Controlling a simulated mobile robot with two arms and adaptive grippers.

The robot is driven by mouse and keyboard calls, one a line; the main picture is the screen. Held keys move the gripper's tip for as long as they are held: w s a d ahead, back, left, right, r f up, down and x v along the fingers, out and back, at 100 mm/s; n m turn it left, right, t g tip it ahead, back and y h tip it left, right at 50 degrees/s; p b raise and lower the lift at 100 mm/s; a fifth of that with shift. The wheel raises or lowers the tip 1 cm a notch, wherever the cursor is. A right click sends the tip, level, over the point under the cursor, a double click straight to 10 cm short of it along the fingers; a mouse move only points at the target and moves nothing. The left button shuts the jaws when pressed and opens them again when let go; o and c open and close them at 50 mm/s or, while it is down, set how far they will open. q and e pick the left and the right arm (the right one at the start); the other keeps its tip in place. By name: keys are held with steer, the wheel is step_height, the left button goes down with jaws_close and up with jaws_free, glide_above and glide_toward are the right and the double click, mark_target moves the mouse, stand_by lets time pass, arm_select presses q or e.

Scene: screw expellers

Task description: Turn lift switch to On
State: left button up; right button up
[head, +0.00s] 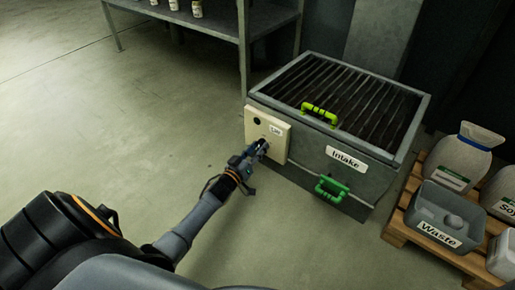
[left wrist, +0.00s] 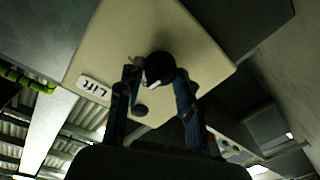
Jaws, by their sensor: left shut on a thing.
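The lift switch is a black round knob with a white mark (left wrist: 160,66) on a cream control box (head: 262,128) labelled "Lift". The box is fixed to the left side of the grey intake bin (head: 336,128). My left gripper (head: 260,148) is at the lower part of the box front. In the left wrist view my left gripper (left wrist: 158,85) has a finger on each side of the knob and is shut on it. In the head view the gripper hides the knob. I cannot read the switch's setting. My right gripper is in neither view.
A wooden pallet (head: 432,232) with a waste tub (head: 446,216) and jugs stands at right. A metal shelf (head: 222,22) stands behind. The floor at left is clear.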

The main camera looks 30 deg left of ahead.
arm_select(q)
steer(key=shift+f+m+t+h, duration=0.15)
steer(key=shift+m+h, duration=0.1)
steer(key=shift+m, duration=2.35)
steer(key=shift+m+t+h, duration=0.15)
steer(key=shift+m+h, duration=0.1)
steer(key=shift+m, duration=2.35)
steer(key=o, duration=1.2)
steer(key=s, duration=0.8)
steer(key=s+f, duration=0.1)
steer(key=s, duration=0.3)
steer(key=shift+a, duration=0.15)
